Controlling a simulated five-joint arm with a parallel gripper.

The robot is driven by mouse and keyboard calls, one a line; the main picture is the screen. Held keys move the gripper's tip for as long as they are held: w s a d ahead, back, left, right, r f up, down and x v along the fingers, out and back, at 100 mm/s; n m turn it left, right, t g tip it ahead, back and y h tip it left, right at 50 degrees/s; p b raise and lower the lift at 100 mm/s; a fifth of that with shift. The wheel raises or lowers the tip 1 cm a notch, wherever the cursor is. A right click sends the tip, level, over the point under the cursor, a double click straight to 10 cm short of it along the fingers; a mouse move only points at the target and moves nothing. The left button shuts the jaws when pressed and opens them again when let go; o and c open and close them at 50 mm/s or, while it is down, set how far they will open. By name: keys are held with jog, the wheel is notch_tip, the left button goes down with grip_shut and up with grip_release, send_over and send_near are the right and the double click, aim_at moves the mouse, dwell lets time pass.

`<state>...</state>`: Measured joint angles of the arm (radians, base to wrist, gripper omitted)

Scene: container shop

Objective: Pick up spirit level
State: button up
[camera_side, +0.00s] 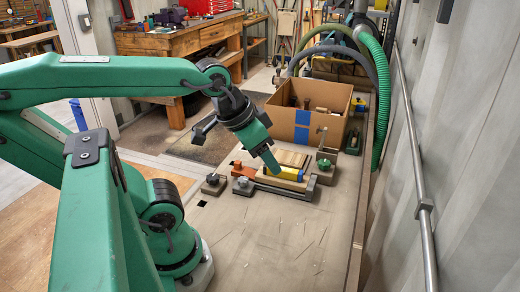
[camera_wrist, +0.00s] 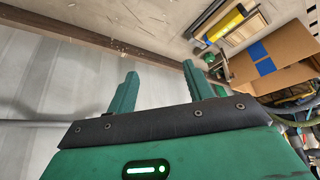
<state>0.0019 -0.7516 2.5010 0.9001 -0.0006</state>
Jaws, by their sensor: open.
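The yellow spirit level (camera_side: 291,173) lies among wood pieces and clamp parts on the workbench. In the wrist view it shows as a yellow bar (camera_wrist: 226,25) at the upper right, well outside the space between my fingers. My gripper (camera_side: 272,166) is open and empty. In the side view its tip overlaps the left end of the level, hiding part of it. In the wrist view both fingers of my gripper (camera_wrist: 160,69) stand apart, with only the pale wall and the bench edge beyond them.
A cardboard box (camera_side: 290,127) with blue tape and tools inside stands behind the level; it also shows in the wrist view (camera_wrist: 275,62). A wooden board (camera_side: 291,158) and a dark clamp (camera_side: 245,186) sit close to the level. The front bench top (camera_side: 275,240) is mostly clear.

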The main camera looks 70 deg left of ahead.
jog(key=shift+c, duration=0.2)
dwell(0.6)
jog(key=n+g, duration=0.5)
jog(key=n, duration=2.1)
send_near(283, 169)
jog(key=shift+w+d, duration=0.2)
jog(key=shift+w, duration=0.05)
jog(key=shift+w+a+f+n+g, duration=0.1)
jog(key=shift+a+f+n+g, duration=0.25)
jog(key=shift+n, duration=0.25)
jog(key=shift+f, duration=1.3)
jog(key=shift+f, duration=0.1)
jog(key=shift+d+f, duration=0.1)
jog(key=shift+f, duration=2.4)
